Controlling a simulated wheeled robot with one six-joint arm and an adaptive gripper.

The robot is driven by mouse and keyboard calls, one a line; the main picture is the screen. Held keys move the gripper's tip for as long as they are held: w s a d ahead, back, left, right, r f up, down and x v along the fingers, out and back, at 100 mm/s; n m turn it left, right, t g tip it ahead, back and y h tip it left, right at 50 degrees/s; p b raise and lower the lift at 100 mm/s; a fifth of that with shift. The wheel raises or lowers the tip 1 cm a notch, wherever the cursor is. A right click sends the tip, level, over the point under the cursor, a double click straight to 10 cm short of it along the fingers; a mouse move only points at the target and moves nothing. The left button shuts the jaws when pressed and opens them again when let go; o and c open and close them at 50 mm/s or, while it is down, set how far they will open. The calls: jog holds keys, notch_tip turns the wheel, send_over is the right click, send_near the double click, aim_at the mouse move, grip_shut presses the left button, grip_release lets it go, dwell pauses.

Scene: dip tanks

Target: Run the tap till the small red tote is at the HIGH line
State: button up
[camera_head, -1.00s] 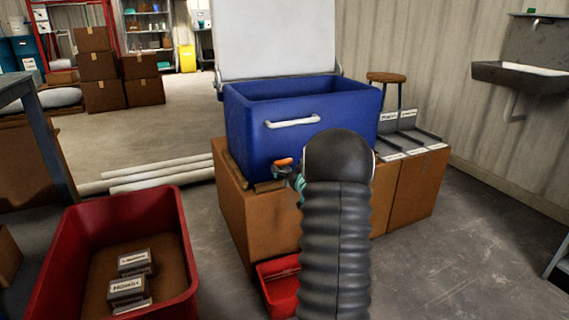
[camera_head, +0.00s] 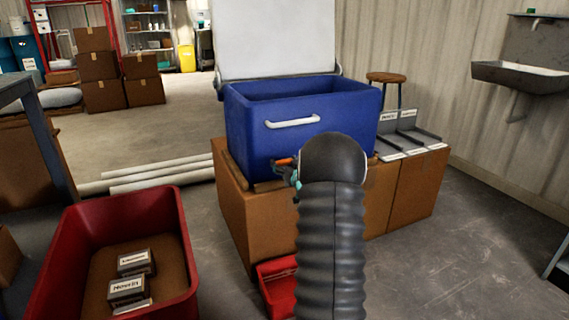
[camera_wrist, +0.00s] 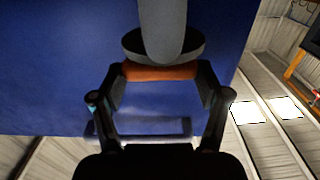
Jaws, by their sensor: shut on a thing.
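The blue tank (camera_head: 300,125) stands on brown boxes, with a tap on its near wall. The tap's orange handle (camera_head: 284,161) shows just left of my arm; it also shows in the wrist view (camera_wrist: 150,73). My gripper (camera_wrist: 162,75) is shut on the handle, one finger at each end. In the head view my gripper (camera_head: 293,174) is partly hidden behind my arm. The small red tote (camera_head: 279,290) is on the floor below the tap, partly hidden by my arm. Its HIGH line, its liquid level and any stream from the tap cannot be made out.
A large red tote (camera_head: 185,245) with labelled grey blocks (camera_head: 128,288) stands at the left. White pipes (camera_head: 160,175) lie on the floor behind it. Grey labelled trays (camera_head: 410,135) sit right of the tank. A sink (camera_head: 520,77) is on the right wall.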

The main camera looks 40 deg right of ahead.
jog(key=shift+a+f+m+h+b, duration=0.15)
jog(key=shift+m+h+b, duration=0.35)
jog(key=shift+b, duration=0.55)
jog(key=shift+m+g+h+b, duration=0.4)
jog(key=shift+h+b, duration=0.3)
jog(key=shift+h, duration=0.1)
jog(key=shift+w+a+m+g+h, duration=0.1)
jog(key=shift+a+m+g+h, duration=0.1)
jog(key=shift+m+g+h, duration=1.4)
jog(key=shift+m+h, duration=0.3)
jog(key=shift+h, duration=0.6)
jog(key=shift+r+m+g+h, duration=0.2)
jog(key=shift+m+g+h, duration=0.2)
jog(key=shift+h, duration=0.1)
jog(key=o, duration=1.2)
jog(key=shift+c, duration=0.2)
jog(key=shift+a, duration=0.1)
